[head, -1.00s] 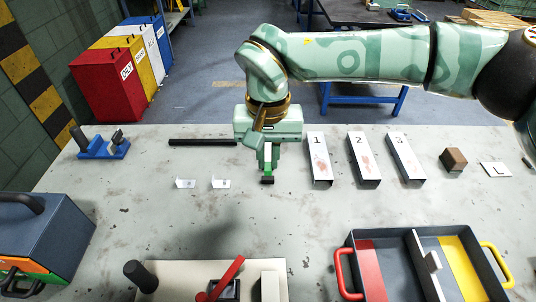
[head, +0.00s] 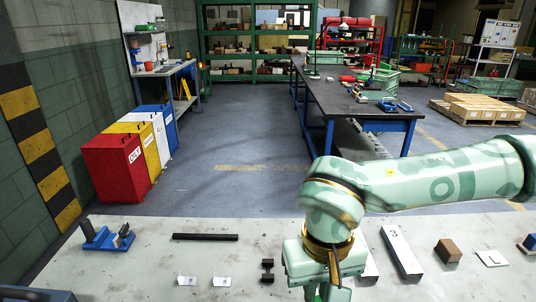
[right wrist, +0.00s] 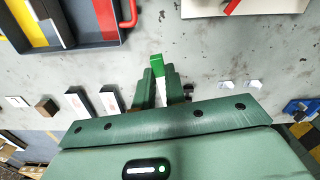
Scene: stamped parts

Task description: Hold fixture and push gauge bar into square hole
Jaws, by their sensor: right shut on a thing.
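My right gripper (right wrist: 160,84) is shut on the gauge bar (right wrist: 157,66), a slim bar with a green end and a white body between the fingers. In the head view my right gripper (head: 326,292) hangs over the table at the bottom edge, its fingertips cut off. A small black notched stand (head: 267,270) is left of it, apart from it. The beige fixture plate (right wrist: 205,8) with a red lever shows only in part at the top of the right wrist view. Its square hole cannot be made out. My left gripper is in neither view.
Numbered channel 3 (head: 402,253), a brown block (head: 447,250) and a white card (head: 491,258) lie to the right. A black bar (head: 205,237), a blue holder (head: 105,238) and two small cards (head: 187,280) lie left. A divided tray (right wrist: 95,42) shows in the wrist view.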

